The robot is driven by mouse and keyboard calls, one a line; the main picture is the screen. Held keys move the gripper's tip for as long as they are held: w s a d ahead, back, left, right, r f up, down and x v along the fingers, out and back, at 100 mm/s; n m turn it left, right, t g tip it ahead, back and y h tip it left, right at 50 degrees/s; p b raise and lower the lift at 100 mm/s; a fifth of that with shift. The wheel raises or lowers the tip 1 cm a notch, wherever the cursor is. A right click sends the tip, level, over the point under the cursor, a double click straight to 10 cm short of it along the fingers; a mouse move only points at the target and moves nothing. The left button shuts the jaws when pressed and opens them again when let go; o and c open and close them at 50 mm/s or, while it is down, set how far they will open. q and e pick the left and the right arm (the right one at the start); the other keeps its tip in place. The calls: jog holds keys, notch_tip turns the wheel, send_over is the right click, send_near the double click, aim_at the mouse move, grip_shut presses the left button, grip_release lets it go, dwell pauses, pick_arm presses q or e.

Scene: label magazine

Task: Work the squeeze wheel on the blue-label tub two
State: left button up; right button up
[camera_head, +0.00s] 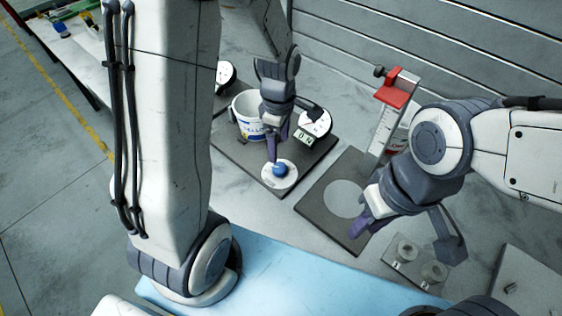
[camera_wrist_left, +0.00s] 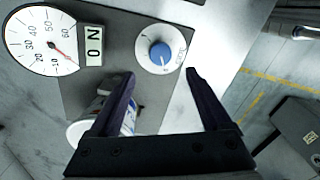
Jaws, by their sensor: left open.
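The blue wheel (camera_head: 280,170) sits on a white round dial on the dark base plate, and it also shows in the left wrist view (camera_wrist_left: 160,54). My left gripper (camera_head: 274,150) is open above it; in the wrist view the wheel lies just beyond and between the two fingertips (camera_wrist_left: 160,73), with none visibly touching it. A white tub (camera_head: 246,107) with a blue label stands on the same plate behind the gripper, partly hidden by a finger in the wrist view (camera_wrist_left: 84,130). My right gripper (camera_head: 368,216) hangs low at the right; its opening is unclear.
A round gauge with a needle (camera_wrist_left: 40,32) and a small display (camera_wrist_left: 94,47) stand beside the wheel. A second dark plate (camera_head: 318,203) with a pale disc lies to the right. Behind it stands a red-clamped upright (camera_head: 394,97). A small plate with two round pieces lies front right.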

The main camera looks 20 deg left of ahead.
aim_at(280, 167)
pick_arm(q)
notch_tip(280, 167, down, 9)
jog(key=shift+f+p, duration=0.1)
jog(key=shift+p, duration=0.25)
jog(key=shift+c, duration=0.3)
grip_shut()
